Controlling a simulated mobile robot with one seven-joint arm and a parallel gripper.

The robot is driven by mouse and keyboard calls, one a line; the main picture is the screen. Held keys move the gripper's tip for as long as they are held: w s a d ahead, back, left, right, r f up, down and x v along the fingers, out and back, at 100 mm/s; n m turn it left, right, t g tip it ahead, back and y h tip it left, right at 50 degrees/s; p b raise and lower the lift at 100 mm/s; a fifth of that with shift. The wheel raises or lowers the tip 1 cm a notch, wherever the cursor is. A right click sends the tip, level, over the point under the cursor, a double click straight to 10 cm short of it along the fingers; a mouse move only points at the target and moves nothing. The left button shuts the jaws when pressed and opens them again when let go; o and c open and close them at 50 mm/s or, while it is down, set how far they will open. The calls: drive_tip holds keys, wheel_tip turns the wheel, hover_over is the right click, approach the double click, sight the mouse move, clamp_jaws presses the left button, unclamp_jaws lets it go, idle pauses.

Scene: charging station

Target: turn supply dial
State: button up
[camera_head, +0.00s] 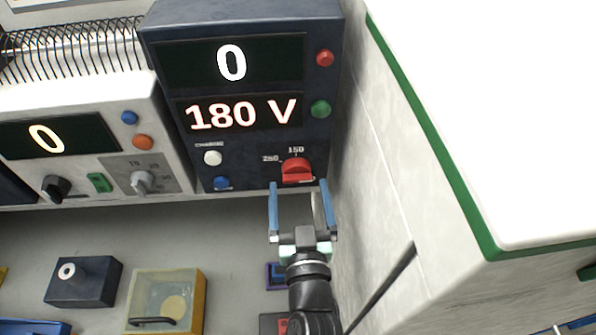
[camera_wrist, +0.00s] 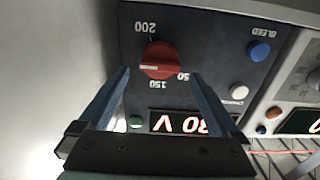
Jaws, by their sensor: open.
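The red supply dial (camera_head: 296,170) sits low on the right of the dark supply panel (camera_head: 190,140), with printed numbers around it. The panel's displays (camera_head: 231,65) read 0 and 180 V. My gripper (camera_head: 298,185) is open, with one blue finger on each side just below the dial in the head view. In the wrist view the dial (camera_wrist: 157,60) shows upside down, with a pale pointer mark, between and slightly beyond the fingertips (camera_wrist: 160,74). The fingers look apart from the dial; contact cannot be told.
A red button (camera_head: 325,58), a green button (camera_head: 320,108), a white knob (camera_head: 212,158) and a blue button (camera_head: 222,183) share the panel. A white unit with knobs (camera_head: 140,182) stands left. A pale wall (camera_head: 375,190) rises close on the right.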

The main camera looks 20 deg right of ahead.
sight(299, 180)
drive_tip(key=shift+w+d+p, duration=0.15)
drive_tip(key=shift+w+d, duration=0.05)
drive_tip(key=shift+w, duration=0.6)
drive_tip(key=shift+w+d+p, duration=0.15)
drive_tip(key=shift+w, duration=0.65)
drive_tip(key=shift+c, duration=0.2)
drive_tip(key=c, duration=1.3)
drive_tip(key=shift+d+f+m, duration=0.1)
drive_tip(key=shift+d+m, duration=0.05)
drive_tip(key=shift+m, duration=2.65)
drive_tip(key=o, duration=1.3)
